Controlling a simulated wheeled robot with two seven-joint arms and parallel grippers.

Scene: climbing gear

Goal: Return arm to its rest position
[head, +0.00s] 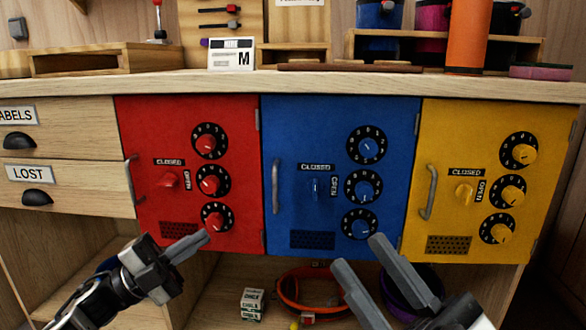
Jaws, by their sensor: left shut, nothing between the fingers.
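My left gripper (187,246) is shut and empty, in front of the lower part of the red locker door (135,222). My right gripper (362,262) is at the lower right, in front of the bottom edge of the blue locker door (290,190). Its two fingers are spread apart with nothing visible between them. The yellow locker door (450,130) is to the right. All three doors look shut, each with a handle, a latch knob and three dials.
Wooden drawers (75,180) labelled LABELS and LOST are at the left. The open shelf below holds a chalk box (252,304), an orange-red ring (283,297) and a purple ring (392,305). The worktop (180,83) above carries a wooden tray (100,62) and an orange cylinder (467,35).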

